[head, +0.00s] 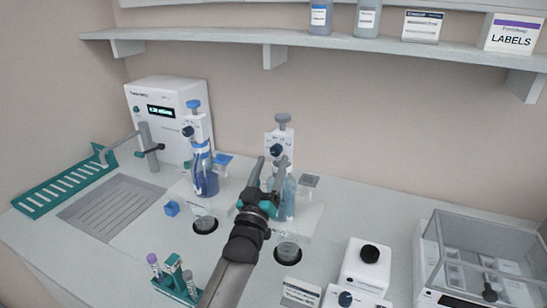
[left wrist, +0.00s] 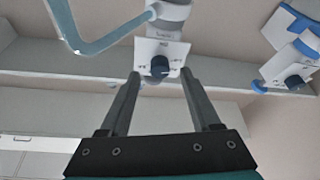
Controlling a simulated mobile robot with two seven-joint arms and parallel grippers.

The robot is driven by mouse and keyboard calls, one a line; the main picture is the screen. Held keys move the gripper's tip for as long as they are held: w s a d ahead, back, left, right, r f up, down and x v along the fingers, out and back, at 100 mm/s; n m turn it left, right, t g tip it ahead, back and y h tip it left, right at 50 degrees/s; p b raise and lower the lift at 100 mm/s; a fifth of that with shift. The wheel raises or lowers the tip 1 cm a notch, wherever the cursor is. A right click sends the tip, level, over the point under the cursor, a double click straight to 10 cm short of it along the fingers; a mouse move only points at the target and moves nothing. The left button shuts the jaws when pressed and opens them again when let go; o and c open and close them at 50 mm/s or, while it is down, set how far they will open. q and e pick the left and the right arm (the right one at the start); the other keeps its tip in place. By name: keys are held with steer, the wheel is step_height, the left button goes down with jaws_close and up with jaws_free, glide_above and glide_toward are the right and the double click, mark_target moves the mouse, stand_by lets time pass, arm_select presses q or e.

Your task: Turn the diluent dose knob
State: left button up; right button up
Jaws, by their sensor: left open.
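Two bottle-top dispensers stand on the bench in the head view. The grey-topped one (head: 283,121) has a dark dose knob (head: 276,149) on its white front plate; the left wrist view shows this knob (left wrist: 160,66) too. The blue-topped dispenser (head: 194,107) has its own dark knob (head: 188,131). I cannot read which one is the diluent. My left gripper (head: 270,161) is open in front of the grey-topped dispenser. In the left wrist view its fingertips (left wrist: 160,74) show on either side of the knob; contact cannot be told. My right gripper is not in view.
Beakers (head: 204,224) (head: 287,249) stand in front of the dispensers. A tube rack (head: 174,272) is front left. A white box with a dark knob (head: 369,254) and a clear-lidded balance (head: 480,250) are at the right. A shelf (head: 320,43) runs above.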

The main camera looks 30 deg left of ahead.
mark_target(276, 150)
arm_select(q)
steer(key=shift+x, duration=1.3)
jaws_close()
